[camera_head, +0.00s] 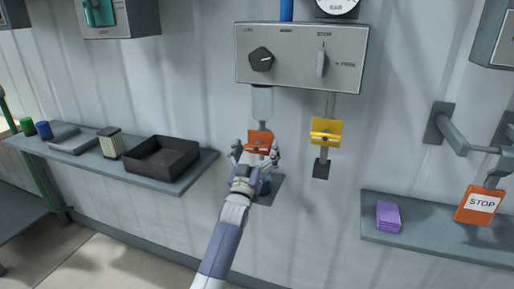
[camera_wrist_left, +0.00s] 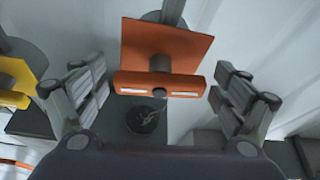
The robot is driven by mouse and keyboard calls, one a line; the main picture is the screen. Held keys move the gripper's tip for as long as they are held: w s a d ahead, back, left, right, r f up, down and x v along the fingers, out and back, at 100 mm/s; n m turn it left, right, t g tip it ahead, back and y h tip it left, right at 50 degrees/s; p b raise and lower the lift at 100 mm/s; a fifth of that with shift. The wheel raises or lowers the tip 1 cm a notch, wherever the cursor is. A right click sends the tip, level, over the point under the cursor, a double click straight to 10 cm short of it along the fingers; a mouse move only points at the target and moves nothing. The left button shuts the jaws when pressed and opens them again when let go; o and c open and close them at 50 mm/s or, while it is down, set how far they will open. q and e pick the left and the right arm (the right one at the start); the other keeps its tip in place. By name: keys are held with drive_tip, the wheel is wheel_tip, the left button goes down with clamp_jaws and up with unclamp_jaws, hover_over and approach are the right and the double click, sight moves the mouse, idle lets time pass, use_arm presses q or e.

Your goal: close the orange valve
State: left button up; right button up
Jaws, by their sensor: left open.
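The orange valve (camera_head: 259,139) hangs below the control box on the wall. It has an orange plate with a handle bar across its front, and it fills the upper middle of the left wrist view (camera_wrist_left: 160,84). My left gripper (camera_head: 257,156) is at the valve, with its fingers open on either side of the handle bar. In the left wrist view the fingers (camera_wrist_left: 157,92) stand apart from the bar's ends, with gaps on both sides. The arm hides part of what lies below the valve. My right gripper is not in view.
A yellow valve (camera_head: 326,129) hangs to the right, close to my left gripper. The control box (camera_head: 300,57) with a black knob and a lever is above. A shelf with a black tray (camera_head: 161,158) is at left.

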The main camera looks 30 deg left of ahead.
use_arm(q)
drive_tip(key=c, duration=1.1)
drive_tip(key=shift+m+t+h, duration=0.3)
drive_tip(key=shift+m+h, duration=0.5)
drive_tip(key=shift+m, duration=0.6)
drive_tip(key=o, duration=1.1)
drive_tip(key=v, duration=1.2)
